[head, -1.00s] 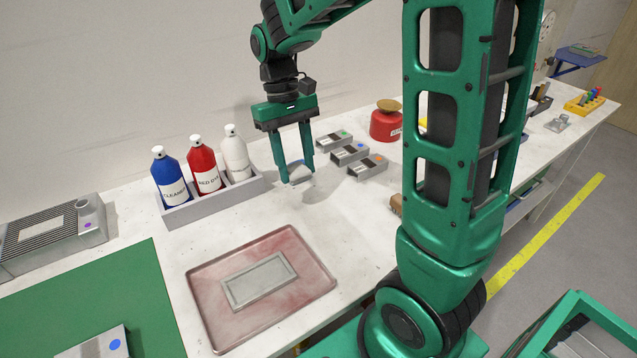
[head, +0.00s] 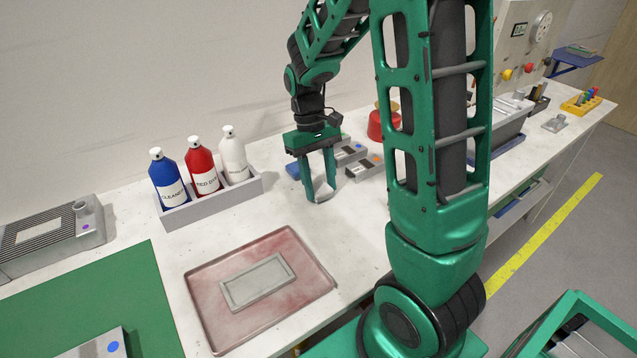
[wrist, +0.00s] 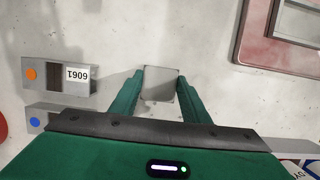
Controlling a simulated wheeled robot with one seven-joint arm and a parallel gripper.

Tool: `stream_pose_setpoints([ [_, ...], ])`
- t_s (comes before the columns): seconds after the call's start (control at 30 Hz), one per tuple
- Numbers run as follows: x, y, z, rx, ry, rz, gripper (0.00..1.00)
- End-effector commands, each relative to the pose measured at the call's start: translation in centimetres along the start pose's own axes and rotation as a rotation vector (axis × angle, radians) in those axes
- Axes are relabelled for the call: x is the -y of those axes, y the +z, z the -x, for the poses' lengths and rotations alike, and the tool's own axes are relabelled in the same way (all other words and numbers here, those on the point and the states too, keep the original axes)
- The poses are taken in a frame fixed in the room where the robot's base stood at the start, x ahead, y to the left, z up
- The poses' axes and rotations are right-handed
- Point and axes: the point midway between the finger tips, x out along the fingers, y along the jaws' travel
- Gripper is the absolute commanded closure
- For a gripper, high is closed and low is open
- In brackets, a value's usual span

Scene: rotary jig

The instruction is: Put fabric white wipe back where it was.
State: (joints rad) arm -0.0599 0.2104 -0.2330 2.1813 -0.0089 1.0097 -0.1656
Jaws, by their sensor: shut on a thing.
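My gripper (head: 321,194) is shut on a small whitish wipe (head: 323,191), low over the white table to the right of the bottle rack. In the wrist view the wipe (wrist: 160,84) shows as a pale grey-white square between the two green fingers of my gripper (wrist: 161,78). A shadow lies beside it. I cannot tell whether its lower edge touches the table. A small blue thing (head: 292,171) lies behind my gripper, partly hidden by it.
A grey rack (head: 212,208) holds blue, red and white bottles. Grey blocks with coloured dots, one with an orange dot (head: 365,169), lie right of my gripper. A reddish tray (head: 205,310) lies in front. Table between tray and blocks is clear. My column hides part of the table.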

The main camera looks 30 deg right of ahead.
Motion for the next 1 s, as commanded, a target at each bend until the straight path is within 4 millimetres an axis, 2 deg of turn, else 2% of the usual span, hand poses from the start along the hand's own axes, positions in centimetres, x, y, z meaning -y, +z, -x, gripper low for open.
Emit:
stream_pose_setpoints([
  [0.2,0.0,-0.1,-0.2,0.0,0.0,0.0,0.79],
  [0.23,0.0,-0.1,-0.2,0.0,0.0,0.0,0.53],
  [0.3,0.0,-0.1,-0.1,0.0,0.0,0.0,0.39],
  [0.67,0.0,0.0,0.2,-0.001,0.0,-0.001,0.39],
  [0.83,0.0,-0.1,2.3,-0.004,0.0,0.0,0.39],
  [1.0,-0.1,-0.1,5.7,-0.005,0.0,-0.001,0.39],
])
